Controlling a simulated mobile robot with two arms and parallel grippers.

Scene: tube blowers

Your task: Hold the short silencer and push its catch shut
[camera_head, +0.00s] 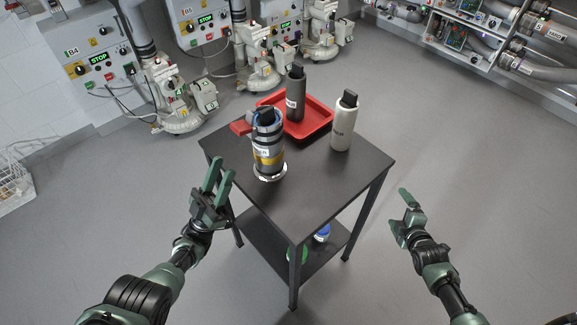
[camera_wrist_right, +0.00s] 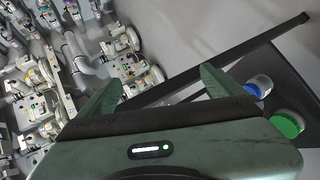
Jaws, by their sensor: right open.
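A short silencer (camera_head: 267,147), dark and grey with a yellow band and a white label, stands upright on the dark table (camera_head: 313,185). A red lever-like part (camera_head: 240,127), which looks like its catch, sticks out at its upper left; I cannot tell whether it is fully shut. My left gripper (camera_head: 224,166) is open and empty, left of the silencer and apart from it. My right gripper (camera_head: 402,206) is open and empty, off the table's right side; its spread fingers also show in the right wrist view (camera_wrist_right: 162,77).
A red tray (camera_head: 318,132) at the table's back holds a dark grey cylinder (camera_head: 296,95). A pale cylinder (camera_head: 342,125) stands right of it. The lower shelf holds a blue-topped item (camera_head: 322,232) and a green item (camera_head: 297,254). The table's front is clear.

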